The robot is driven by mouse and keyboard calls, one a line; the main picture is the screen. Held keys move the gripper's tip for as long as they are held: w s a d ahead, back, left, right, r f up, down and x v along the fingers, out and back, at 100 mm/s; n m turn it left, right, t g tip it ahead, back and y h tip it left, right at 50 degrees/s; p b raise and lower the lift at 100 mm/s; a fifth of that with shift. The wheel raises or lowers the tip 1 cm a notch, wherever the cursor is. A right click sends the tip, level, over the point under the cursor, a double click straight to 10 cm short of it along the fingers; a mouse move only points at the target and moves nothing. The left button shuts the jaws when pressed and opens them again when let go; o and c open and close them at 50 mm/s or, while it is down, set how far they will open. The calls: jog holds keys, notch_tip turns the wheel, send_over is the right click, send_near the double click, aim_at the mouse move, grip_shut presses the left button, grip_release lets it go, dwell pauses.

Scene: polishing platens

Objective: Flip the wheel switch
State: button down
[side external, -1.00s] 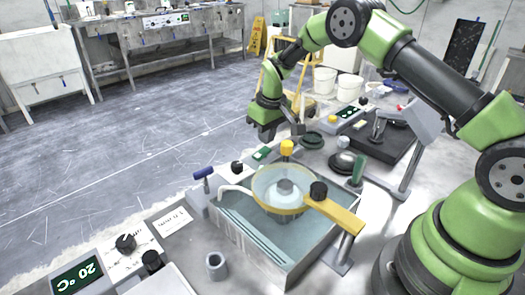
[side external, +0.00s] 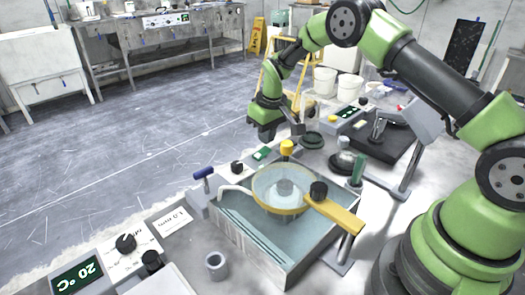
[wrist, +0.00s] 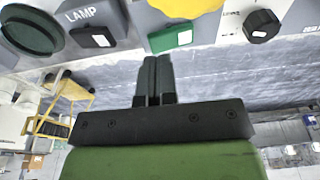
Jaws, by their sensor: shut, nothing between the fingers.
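My gripper (side external: 268,136) hangs over the far side of the bench, and its fingers are shut and empty. In the wrist view the two black fingers (wrist: 157,62) lie side by side, below a green rocker switch (wrist: 170,40) and apart from a black rocker switch (wrist: 92,37) marked LAMP. The green rocker also shows in the side view (side external: 262,154), just below my gripper. No wheel label is readable, so I cannot tell for sure which switch is the wheel's.
A yellow knob (side external: 287,147) and a black knob (wrist: 261,25) stand near the green rocker. A dark green round pad (side external: 312,140) lies to the right.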

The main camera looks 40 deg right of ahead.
aim_at(266, 149)
jog(key=shift+f, duration=1.25)
dwell(1.0)
jog(key=shift+r, duration=3.5)
